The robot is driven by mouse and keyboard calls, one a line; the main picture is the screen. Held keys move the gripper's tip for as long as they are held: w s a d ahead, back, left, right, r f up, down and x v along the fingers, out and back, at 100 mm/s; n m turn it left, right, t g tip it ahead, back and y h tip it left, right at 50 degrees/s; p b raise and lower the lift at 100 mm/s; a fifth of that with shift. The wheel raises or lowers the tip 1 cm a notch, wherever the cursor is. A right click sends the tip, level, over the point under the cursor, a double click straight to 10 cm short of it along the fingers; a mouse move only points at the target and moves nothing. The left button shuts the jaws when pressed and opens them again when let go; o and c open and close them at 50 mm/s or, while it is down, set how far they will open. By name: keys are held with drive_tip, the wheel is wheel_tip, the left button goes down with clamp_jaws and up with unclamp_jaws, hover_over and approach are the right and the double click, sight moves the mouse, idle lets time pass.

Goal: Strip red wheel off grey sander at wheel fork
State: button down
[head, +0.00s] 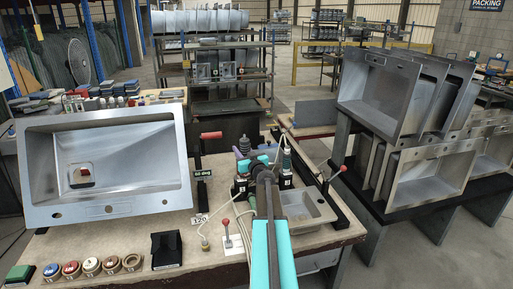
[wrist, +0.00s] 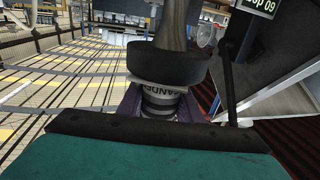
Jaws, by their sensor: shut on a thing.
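The grey sander (head: 244,143) is at the middle of the bench in the head view, beside the end of my teal arm. In the wrist view the sander (wrist: 164,88) shows a label reading "SANDE", a broad black collar above it and a ribbed part below. Purple pieces flank it and look like my gripper's fingers. My gripper (head: 245,158) is shut on the sander. No red wheel shows clearly on the sander. A red-topped disc (head: 71,269) sits in a row at the bench's front left. I cannot tell which part is the wheel fork.
A steel sink (head: 110,128) stands tilted on the left of the bench (head: 195,268). A display post (head: 203,174) and red-knobbed lever (head: 226,228) stand near my arm. A small basin (head: 302,207) lies to the right. Racked sinks (head: 380,95) fill the far right.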

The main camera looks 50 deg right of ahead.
drive_tip(key=w+a+f+n+y+b, duration=0.1)
drive_tip(key=w+a+f+n+y, duration=0.2)
drive_tip(key=a, duration=0.8)
drive_tip(key=w+a+f+n+t+y+b, duration=0.15)
drive_tip(key=a+y, duration=0.35)
drive_tip(key=a, duration=0.5)
drive_tip(key=w+a+f+n+g+y+b, duration=0.1)
drive_tip(key=w+a+n+y, duration=0.2)
drive_tip(key=a, duration=0.8)
drive_tip(key=s+a+f+n+g+y+b, duration=0.1)
drive_tip(key=s+a+f+n+g+y, duration=0.1)
drive_tip(key=a, duration=0.8)
drive_tip(key=s+a+f+n+g+y+b, duration=0.1)
drive_tip(key=s+a+y, duration=0.4)
drive_tip(key=a, duration=0.5)
drive_tip(key=s+a+f+n+g+y+b, duration=0.1)
drive_tip(key=s+a+f+n+g+y, duration=0.2)
drive_tip(key=a, duration=0.7)
drive_tip(key=shift+s+a+f+n+y+b, duration=0.35)
drive_tip(key=shift+n+y, duration=0.35)
drive_tip(key=shift+n, duration=0.45)
drive_tip(key=shift+d+g, duration=0.1)
drive_tip(key=shift+g, duration=0.15)
